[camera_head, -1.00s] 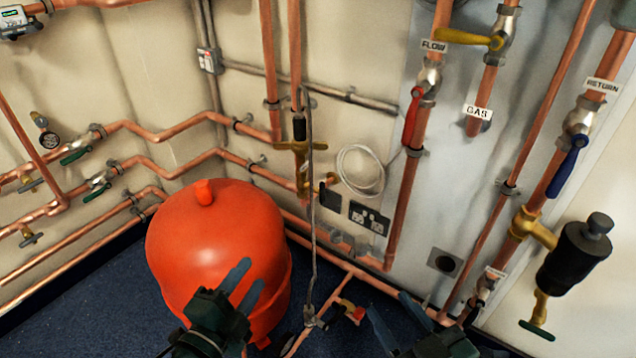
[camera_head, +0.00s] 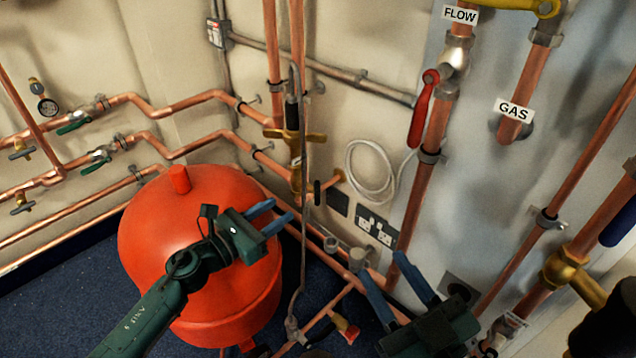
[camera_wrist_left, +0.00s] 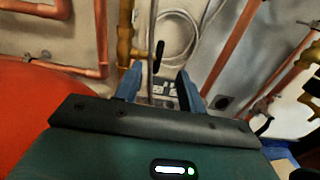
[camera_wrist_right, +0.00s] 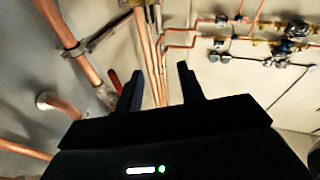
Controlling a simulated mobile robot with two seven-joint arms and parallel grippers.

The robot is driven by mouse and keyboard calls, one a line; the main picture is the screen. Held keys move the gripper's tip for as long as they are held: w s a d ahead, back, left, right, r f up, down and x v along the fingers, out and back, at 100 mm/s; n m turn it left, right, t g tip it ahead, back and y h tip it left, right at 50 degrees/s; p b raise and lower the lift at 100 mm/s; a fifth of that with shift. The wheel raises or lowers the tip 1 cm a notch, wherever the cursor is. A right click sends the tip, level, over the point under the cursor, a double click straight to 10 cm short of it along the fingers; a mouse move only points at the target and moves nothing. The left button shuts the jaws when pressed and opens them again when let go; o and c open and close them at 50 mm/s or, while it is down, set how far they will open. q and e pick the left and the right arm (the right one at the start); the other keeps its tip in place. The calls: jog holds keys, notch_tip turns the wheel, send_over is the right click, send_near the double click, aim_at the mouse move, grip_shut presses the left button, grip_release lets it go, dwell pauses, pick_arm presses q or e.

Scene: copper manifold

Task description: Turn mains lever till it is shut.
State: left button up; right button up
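I cannot tell which handle is the mains lever; no label reading "mains" is legible. Levers in the head view are a red one (camera_head: 421,112) along the FLOW pipe, a yellow one (camera_head: 497,4) at the top above the GAS label, and a partly cut-off blue one (camera_head: 619,228) at the right edge. A small pipe label (camera_head: 512,319) at lower right is unreadable. My left gripper (camera_head: 281,210) is open and empty in front of the red tank; its fingers also stand apart in the left wrist view (camera_wrist_left: 160,80). My right gripper (camera_head: 378,264) is open and empty at lower centre, pointing upward.
A red tank (camera_head: 160,235) stands left of centre. Copper pipes run along both walls, with green-handled valves (camera_head: 74,122) at left. A brass valve (camera_head: 294,135) and thin grey hose (camera_head: 305,200) stand at the corner. A small red tap (camera_head: 350,333) is low down.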

aim_at(315, 186)
pick_arm(q)
jog(key=b+x, duration=0.2)
jog(key=x, duration=1)
jog(key=shift+w+d+b, duration=0.2)
jog(key=shift+d+b, duration=0.1)
jog(key=shift+b, duration=0.05)
grip_shut()
